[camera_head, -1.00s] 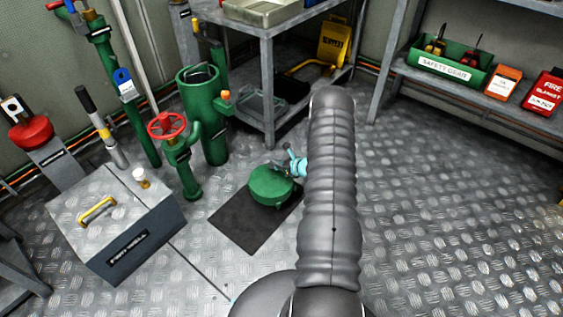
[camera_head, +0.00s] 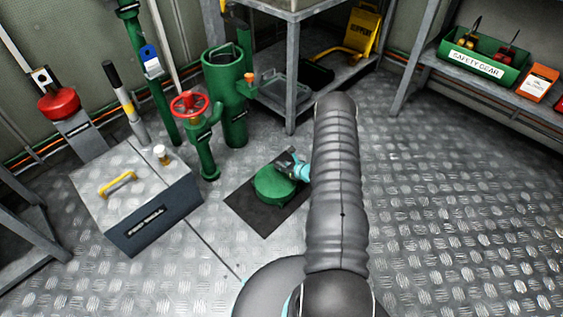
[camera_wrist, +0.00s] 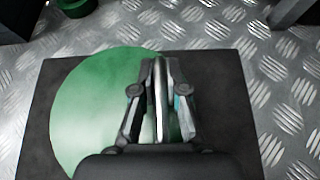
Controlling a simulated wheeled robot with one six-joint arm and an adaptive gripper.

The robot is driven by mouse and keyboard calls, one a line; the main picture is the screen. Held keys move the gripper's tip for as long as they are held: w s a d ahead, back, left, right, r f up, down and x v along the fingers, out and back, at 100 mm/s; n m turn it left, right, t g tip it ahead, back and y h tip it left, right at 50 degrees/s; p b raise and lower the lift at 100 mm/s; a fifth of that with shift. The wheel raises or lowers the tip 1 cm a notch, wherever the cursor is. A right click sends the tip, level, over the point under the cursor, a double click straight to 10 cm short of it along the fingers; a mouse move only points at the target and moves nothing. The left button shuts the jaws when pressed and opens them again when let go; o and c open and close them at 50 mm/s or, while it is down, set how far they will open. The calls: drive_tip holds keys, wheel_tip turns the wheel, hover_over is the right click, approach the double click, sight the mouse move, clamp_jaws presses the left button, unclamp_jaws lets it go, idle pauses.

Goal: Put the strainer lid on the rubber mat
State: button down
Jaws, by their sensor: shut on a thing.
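The strainer lid (camera_head: 272,187) is a round green disc, lying flat over the black rubber mat (camera_head: 240,203) on the floor. In the wrist view the lid (camera_wrist: 85,105) fills the left and middle of the mat (camera_wrist: 226,110). My gripper (camera_head: 289,168) is above the lid's upper right side. In the wrist view my gripper (camera_wrist: 161,92) is shut on a thin upright part at the lid, seen edge-on. Whether the lid's underside touches the mat is hard to tell. My gripper hides part of the lid.
A grey box (camera_head: 137,205) with a yellow handle stands to the left. Green pipework with a red handwheel (camera_head: 189,106) and a wide green open cylinder (camera_head: 225,100) stand behind the mat. A metal table (camera_head: 291,75) is at the back. Floor to the right is clear.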

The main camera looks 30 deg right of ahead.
drive_tip(key=c, duration=1.2)
unclamp_jaws()
